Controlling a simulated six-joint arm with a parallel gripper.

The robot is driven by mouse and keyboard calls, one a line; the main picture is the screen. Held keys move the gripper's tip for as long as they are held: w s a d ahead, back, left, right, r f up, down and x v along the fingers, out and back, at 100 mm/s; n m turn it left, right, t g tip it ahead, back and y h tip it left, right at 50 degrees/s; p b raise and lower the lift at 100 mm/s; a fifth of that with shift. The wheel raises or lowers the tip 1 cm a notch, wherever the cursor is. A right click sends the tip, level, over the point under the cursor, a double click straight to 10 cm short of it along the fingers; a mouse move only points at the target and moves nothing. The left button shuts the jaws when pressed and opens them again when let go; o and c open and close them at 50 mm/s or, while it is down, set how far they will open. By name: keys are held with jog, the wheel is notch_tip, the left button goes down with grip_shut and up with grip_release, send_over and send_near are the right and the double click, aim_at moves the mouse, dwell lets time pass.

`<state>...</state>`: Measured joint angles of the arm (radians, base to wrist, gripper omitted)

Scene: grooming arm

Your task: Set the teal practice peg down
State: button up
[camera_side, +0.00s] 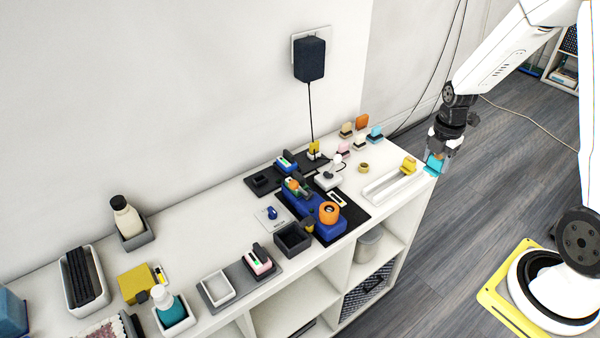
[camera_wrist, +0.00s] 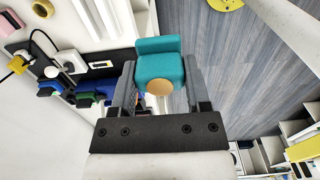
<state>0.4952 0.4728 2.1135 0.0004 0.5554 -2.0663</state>
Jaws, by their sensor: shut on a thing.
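The teal practice peg (camera_wrist: 160,68) is between the two grey fingers of my gripper (camera_wrist: 158,85) in the wrist view. It has a block-like teal body with a raised end and a round tan face toward the camera. My gripper (camera_side: 438,152) is shut on the peg. In the side view the teal peg (camera_side: 433,163) shows just below the fingers, at the right end of the white shelf top (camera_side: 345,255). I cannot tell whether the peg touches the shelf.
A white tray (camera_side: 372,194) with a yellow block (camera_side: 409,164) at its end lies just left of my gripper. Several small coloured pegs (camera_side: 361,122) stand behind it. A blue device (camera_side: 305,200) sits on a black mat farther left. Grey floor (camera_side: 470,215) lies beyond the shelf's right edge.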

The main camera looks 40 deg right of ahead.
jog(key=w+d+f, duration=0.5)
jog(key=w+f, duration=0.4)
jog(key=w, duration=0.3)
jog(key=shift+w+f, duration=0.2)
jog(key=shift+w, duration=0.05)
dwell(0.3)
jog(key=shift+w+d+f, duration=0.1)
jog(key=shift+w+f, duration=0.05)
jog(key=shift+f, duration=0.75)
jog(key=shift+w+f, duration=0.1)
jog(key=shift+f, duration=0.8)
jog(key=shift+f, duration=0.65)
